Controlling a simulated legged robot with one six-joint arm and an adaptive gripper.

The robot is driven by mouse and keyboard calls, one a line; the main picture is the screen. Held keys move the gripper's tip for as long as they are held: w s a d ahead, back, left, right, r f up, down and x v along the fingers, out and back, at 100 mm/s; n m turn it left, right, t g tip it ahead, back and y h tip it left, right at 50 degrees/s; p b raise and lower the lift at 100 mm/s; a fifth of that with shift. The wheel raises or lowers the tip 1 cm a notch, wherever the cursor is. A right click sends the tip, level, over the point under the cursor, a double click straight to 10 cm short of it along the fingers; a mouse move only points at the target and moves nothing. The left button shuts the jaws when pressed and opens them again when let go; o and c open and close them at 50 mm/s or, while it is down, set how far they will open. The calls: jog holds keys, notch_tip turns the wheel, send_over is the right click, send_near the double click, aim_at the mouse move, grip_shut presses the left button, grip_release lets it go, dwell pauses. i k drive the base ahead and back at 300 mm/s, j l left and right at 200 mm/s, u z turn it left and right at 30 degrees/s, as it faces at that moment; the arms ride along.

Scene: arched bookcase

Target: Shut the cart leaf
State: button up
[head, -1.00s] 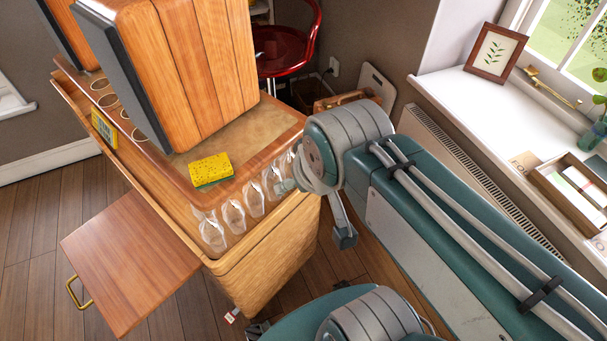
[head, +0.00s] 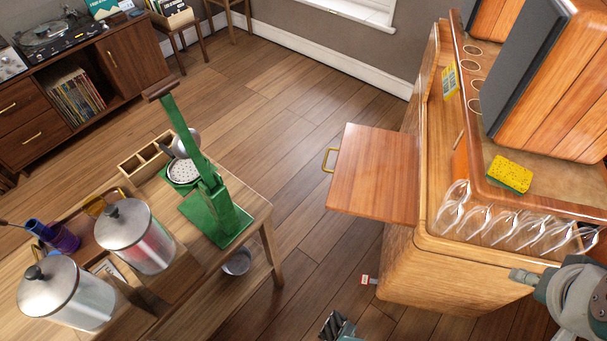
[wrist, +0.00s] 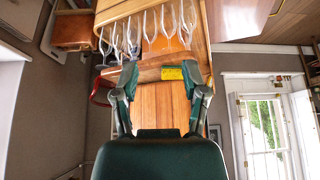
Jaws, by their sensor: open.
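The cart leaf (head: 375,172) is a flat reddish-brown wooden panel with a brass handle (head: 327,160) on its outer edge. It sticks out to the left from the wooden cart (head: 450,268) in the head view, about level and open. My gripper (wrist: 163,85) shows in the wrist view with its two dark green fingers spread apart and nothing between them. The cart and its hanging glasses (wrist: 150,30) lie beyond the fingers. Part of my arm (head: 575,295) is at the lower right of the head view.
Glasses (head: 510,228) hang at the cart's end below a yellow sponge (head: 510,174) and a large speaker box (head: 550,75). A wooden table (head: 190,285) with a green press (head: 215,200) and metal canisters (head: 135,235) stands left. Floor (head: 300,120) is clear beyond the leaf.

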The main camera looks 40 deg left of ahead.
aim_at(376, 173)
jog(key=k+j+u, duration=0.1)
jog(key=k+j, duration=0.5)
jog(key=j, duration=0.15)
jog(key=k+j+u, duration=0.15)
jog(key=k+j, duration=0.15)
jog(key=k+j+u, duration=0.1)
jog(key=k+j, duration=0.2)
jog(key=j, duration=0.25)
jog(key=i+l+z, duration=0.1)
jog(key=i+l, duration=0.15)
jog(key=i, duration=0.25)
jog(key=i+l, duration=0.2)
jog(key=i, duration=0.3)
jog(key=i+l+z, duration=0.15)
jog(key=i, duration=0.35)
jog(key=l, duration=0.1)
